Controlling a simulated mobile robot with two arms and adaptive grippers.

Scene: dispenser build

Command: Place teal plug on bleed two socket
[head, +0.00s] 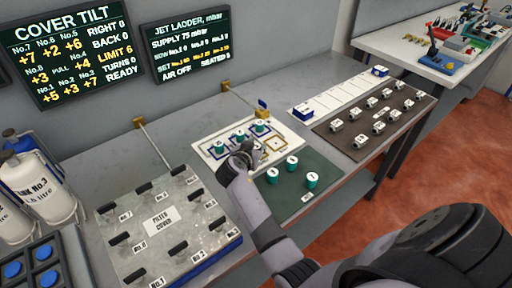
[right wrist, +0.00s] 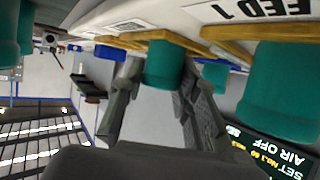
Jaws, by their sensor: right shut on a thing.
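My right gripper (head: 243,156) is over the front edge of the white socket board (head: 293,138). In the right wrist view its two fingers (right wrist: 160,100) are shut on a teal plug (right wrist: 166,64); the head view hides this plug behind the gripper. Teal plugs stand on the board at its left (head: 218,147), middle (head: 240,135) and back (head: 260,127). A yellow-outlined square (head: 273,145) at the right of the board looks bare. I cannot read which socket is bleed two. My left gripper is not in view.
A dark green mat (head: 322,163) in front of the board holds several teal plugs (head: 291,163). A grey filter cover block (head: 165,222) stands left. A brown board with small grey blocks (head: 376,112) and a white strip (head: 335,97) lie right. Two screens (head: 186,45) hang behind.

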